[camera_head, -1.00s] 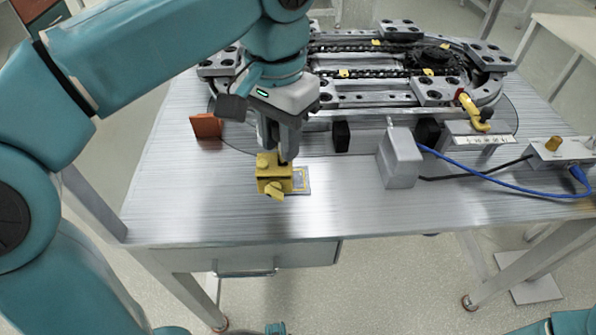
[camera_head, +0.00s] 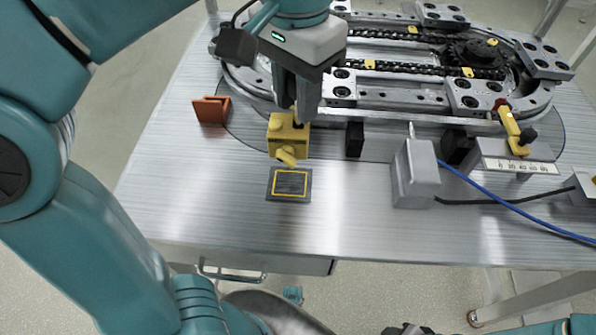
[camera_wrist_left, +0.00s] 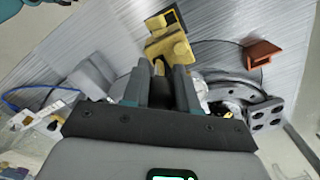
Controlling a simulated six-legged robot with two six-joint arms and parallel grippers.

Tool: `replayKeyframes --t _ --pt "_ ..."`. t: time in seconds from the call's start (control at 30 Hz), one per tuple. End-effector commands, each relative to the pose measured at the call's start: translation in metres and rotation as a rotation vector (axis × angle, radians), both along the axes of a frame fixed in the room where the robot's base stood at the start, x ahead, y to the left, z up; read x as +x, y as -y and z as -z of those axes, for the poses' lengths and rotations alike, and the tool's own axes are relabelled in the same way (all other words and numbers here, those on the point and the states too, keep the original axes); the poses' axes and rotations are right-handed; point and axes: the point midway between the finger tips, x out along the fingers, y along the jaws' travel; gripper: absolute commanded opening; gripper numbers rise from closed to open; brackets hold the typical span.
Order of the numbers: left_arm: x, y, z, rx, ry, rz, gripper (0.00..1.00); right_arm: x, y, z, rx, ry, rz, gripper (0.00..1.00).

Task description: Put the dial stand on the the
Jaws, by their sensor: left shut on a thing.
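The dial stand is a yellow block with a round knob on its front; it shows in the head view (camera_head: 288,138) and in the left wrist view (camera_wrist_left: 170,46). My left gripper (camera_head: 298,116) comes down from above and is shut on it. The fingers also show in the left wrist view (camera_wrist_left: 160,78). A dark square pad with a yellow outline (camera_head: 290,184) lies on the table just in front of the block, uncovered in the head view. The block appears held above the table; the exact height is hard to tell. My right gripper is not in view.
An oval ring track with chains (camera_head: 420,70) fills the back of the table. An orange bracket (camera_head: 211,110) stands left of the block. A grey box (camera_head: 415,172) with a blue cable and a black block (camera_head: 355,139) stand to the right. The table's front left is clear.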

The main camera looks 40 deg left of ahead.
Motion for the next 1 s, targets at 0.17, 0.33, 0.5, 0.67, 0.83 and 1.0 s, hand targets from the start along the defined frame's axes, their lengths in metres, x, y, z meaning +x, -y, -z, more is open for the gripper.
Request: replayKeyframes --t 0.17,0.33,0.5,0.67,0.83,1.0 --pt "-0.004 0.000 0.015 0.000 0.001 -0.001 0.00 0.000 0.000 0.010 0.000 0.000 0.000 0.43" --pt "-0.006 0.000 0.046 -0.001 0.002 -0.001 0.00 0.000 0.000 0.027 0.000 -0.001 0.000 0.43" --pt "-0.006 0.000 0.061 -0.001 0.003 -0.001 0.00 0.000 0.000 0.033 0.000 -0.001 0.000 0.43" --pt "-0.005 0.000 0.072 -0.001 0.002 -0.001 0.00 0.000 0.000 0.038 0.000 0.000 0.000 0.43" --pt "-0.004 0.001 0.096 0.000 0.001 -0.001 0.00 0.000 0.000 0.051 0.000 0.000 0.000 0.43" --pt "-0.002 0.001 0.098 -0.001 0.003 -0.002 0.00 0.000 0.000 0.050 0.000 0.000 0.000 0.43"
